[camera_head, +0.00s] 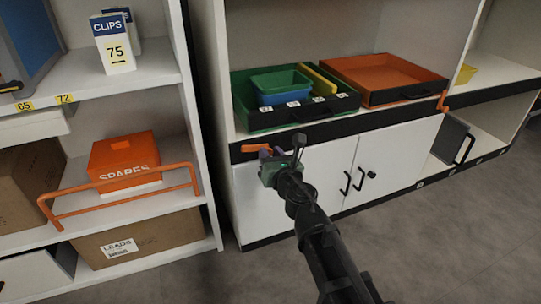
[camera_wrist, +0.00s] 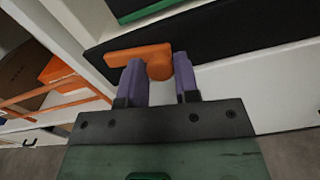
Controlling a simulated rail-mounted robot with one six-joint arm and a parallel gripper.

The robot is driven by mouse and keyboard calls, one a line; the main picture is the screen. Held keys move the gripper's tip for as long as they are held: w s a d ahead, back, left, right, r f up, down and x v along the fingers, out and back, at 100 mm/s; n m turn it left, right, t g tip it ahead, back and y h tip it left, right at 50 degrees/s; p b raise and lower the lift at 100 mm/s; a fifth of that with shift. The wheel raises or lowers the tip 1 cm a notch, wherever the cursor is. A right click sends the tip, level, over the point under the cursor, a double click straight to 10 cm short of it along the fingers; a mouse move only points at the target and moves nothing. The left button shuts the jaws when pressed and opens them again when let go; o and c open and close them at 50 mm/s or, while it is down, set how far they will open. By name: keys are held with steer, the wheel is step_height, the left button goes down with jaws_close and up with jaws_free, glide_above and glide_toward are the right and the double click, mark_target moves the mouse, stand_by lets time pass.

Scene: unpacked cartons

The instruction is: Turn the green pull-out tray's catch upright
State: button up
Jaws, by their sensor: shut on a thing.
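The green pull-out tray (camera_head: 240,92) sits on the shelf above the white cupboard, with a black front and a black handle; its green edge also shows at the top of the wrist view (camera_wrist: 150,10). Its orange catch (camera_head: 256,148) is on the black strip below the tray's left end. In the wrist view the catch (camera_wrist: 125,55) lies about level, its arm pointing left from a round end. My gripper (camera_head: 273,155) has its purple fingers (camera_wrist: 160,78) on either side of the round end, shut on the catch. The fingertips partly hide it.
Below are white cupboard doors (camera_head: 385,160) with black handles. An orange rail (camera_head: 120,190) fronts the left shelf.

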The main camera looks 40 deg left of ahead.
steer(key=m, duration=0.8)
steer(key=shift+d, duration=0.1)
steer(key=shift+f+m, duration=0.15)
steer(key=shift+m, duration=3.75)
steer(key=o, duration=0.9)
steer(key=shift+w, duration=0.1)
